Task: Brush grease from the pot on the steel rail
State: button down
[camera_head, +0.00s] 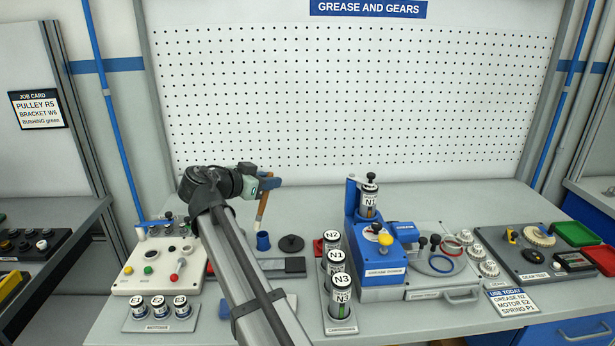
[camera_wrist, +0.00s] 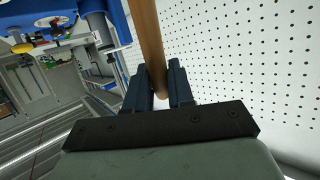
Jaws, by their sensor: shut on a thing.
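My gripper (camera_head: 268,184) is shut on the wooden handle of a brush (camera_head: 262,208) and holds it up over the back of the bench. The brush hangs nearly upright, slightly tilted. In the wrist view the handle (camera_wrist: 147,45) passes between the two dark fingers (camera_wrist: 158,85); the bristles are not clear there. A small blue pot (camera_head: 263,242) stands just below the brush, with a gap between them. A dark round lid with a knob (camera_head: 291,243) lies right of the pot. A grey bar (camera_head: 272,265), seemingly the steel rail, lies in front, partly hidden by my arm.
Labelled canisters N2, N1 and N3 (camera_head: 341,282) stand in a rack right of my arm, beside the blue grease dispenser (camera_head: 382,262). A cream control panel (camera_head: 155,268) and small motors (camera_head: 158,307) stand at left. The pegboard (camera_head: 350,95) rises behind.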

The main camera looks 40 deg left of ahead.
aim_at(263, 202)
jog(key=s+a+f, duration=0.3)
jog(key=f, duration=0.2)
jog(key=shift+a+f, duration=0.15)
jog(key=shift+f, duration=0.2)
dwell(0.3)
jog(key=shift+r, duration=0.1)
jog(key=shift+f, duration=2.95)
jog(key=shift+w+d+f, duration=0.7)
jog(key=shift+w+d, duration=3.45)
jog(key=shift+d, duration=0.2)
jog(key=shift+s+a, duration=4.3)
jog(key=shift+a, duration=0.1)
notch_tip(263, 202, up, 8)
jog(key=shift+w+d+r, duration=0.1)
jog(key=shift+w, duration=0.05)
